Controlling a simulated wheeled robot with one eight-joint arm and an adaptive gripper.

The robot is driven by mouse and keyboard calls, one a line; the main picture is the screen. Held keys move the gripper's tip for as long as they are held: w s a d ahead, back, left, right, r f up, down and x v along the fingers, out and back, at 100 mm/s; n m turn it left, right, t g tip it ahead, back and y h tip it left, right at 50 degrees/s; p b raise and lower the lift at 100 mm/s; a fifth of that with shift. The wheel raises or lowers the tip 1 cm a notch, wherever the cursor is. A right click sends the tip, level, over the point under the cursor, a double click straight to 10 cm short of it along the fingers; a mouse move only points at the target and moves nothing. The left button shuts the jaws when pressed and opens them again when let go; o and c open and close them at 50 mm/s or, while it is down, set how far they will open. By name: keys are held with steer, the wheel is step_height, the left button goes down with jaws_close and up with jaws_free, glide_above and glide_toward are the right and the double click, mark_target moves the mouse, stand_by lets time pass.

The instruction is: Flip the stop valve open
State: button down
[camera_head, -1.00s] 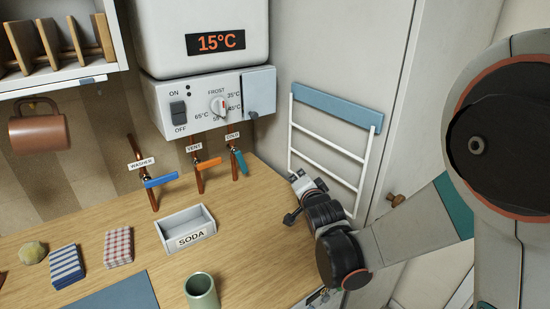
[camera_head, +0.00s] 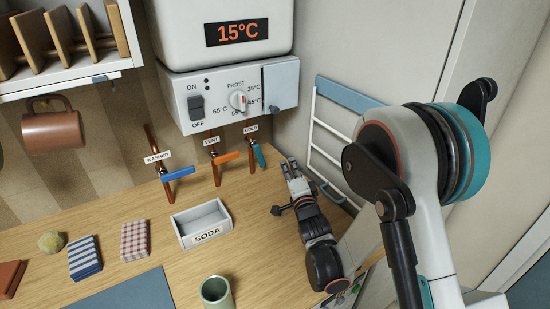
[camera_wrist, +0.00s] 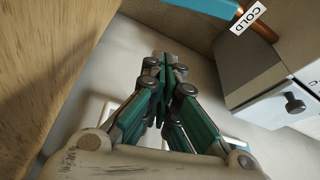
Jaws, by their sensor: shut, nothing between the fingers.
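Three copper pipes carry lever valves under the heater. The WASHER valve has a blue lever (camera_head: 178,173), and the VENT valve has an orange lever (camera_head: 226,157); both stick out sideways across their pipes. The COLD valve has a teal lever (camera_head: 259,155) that hangs steeply downward beside its pipe. No label reads "stop". My gripper (camera_head: 287,163) is shut and empty, just right of the teal lever and apart from it. In the wrist view my shut fingers (camera_wrist: 167,62) point away, with the COLD label (camera_wrist: 248,17) and part of the teal lever (camera_wrist: 200,6) at the top.
The heater's control box (camera_head: 230,95) hangs above the valves. A white rack (camera_head: 330,130) is on the wall right of my gripper. A SODA tray (camera_head: 203,222), a green cup (camera_head: 215,291) and folded cloths (camera_head: 135,240) stand on the wooden worktop (camera_head: 165,268).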

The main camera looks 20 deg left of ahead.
mark_target(258, 155)
steer(key=x, duration=0.2)
steer(key=b+x, duration=0.1)
steer(key=x, duration=0.2)
steer(key=shift+w+a+f, duration=0.1)
steer(key=shift+w+f, duration=0.05)
steer(key=shift+f, duration=0.1)
steer(key=shift+w+a, duration=0.15)
steer(key=shift+a, duration=0.1)
steer(key=shift+s+a+b, duration=0.2)
steer(key=shift+s+b, duration=0.15)
steer(key=shift+s, duration=0.1)
steer(key=shift+s+a+f+b, duration=0.2)
steer(key=shift+s+a+b, duration=0.1)
steer(key=shift+s+a, duration=0.2)
steer(key=shift+s+a+f+b, duration=0.25)
steer(key=shift+s+a, duration=0.1)
steer(key=shift+s, duration=0.15)
